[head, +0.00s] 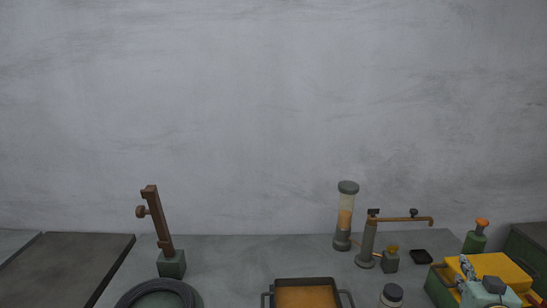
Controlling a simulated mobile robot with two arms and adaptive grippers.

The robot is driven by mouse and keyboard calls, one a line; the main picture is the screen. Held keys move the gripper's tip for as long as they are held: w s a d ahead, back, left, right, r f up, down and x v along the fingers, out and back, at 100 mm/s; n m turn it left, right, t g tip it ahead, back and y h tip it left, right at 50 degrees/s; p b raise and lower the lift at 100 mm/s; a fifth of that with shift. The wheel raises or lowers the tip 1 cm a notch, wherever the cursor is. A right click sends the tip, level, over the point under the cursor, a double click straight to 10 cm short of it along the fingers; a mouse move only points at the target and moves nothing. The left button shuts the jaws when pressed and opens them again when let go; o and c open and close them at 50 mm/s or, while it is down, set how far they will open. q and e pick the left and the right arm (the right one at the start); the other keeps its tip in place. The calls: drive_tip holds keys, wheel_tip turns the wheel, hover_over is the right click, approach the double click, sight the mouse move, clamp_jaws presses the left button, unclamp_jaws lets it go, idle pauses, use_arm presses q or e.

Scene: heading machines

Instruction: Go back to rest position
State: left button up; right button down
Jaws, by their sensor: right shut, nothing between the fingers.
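My left gripper is not in view.
A green bottle (474,241), a spouted stand (367,243), a tall cylinder (345,215), a black-rimmed tray (304,281), a brown post (158,222) and a dark ring (130,294) stand on the grey bench. The bench between post and cylinder is clear.

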drive_tip(key=s+a+f+n+g+y, duration=0.25)
drive_tip(key=s+a+f+g, duration=0.35)
drive_tip(key=s+a+f, duration=1)
drive_tip(key=s+a+f+n+g+y, duration=0.1)
drive_tip(key=s+a+f+g, duration=0.3)
drive_tip(key=s, duration=0.5)
drive_tip(key=s+a+f+n+g+y, duration=0.1)
drive_tip(key=s+a+n+g, duration=0.1)
drive_tip(key=s+a, duration=0.55)
wheel_tip(320, 180, down, 27)
drive_tip(key=s+g+b, duration=0.1)
drive_tip(key=s, duration=0.1)
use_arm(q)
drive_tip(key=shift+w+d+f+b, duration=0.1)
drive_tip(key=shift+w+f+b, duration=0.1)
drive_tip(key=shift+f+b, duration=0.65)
use_arm(e)
drive_tip(key=s+d+f, duration=0.2)
drive_tip(key=s+f, duration=0.6)
drive_tip(key=s+d+f+g, duration=0.1)
drive_tip(key=s+d+f, duration=0.1)
drive_tip(key=s+f, duration=0.7)
drive_tip(key=shift+s+f, duration=0.15)
drive_tip(key=shift+f, duration=0.05)
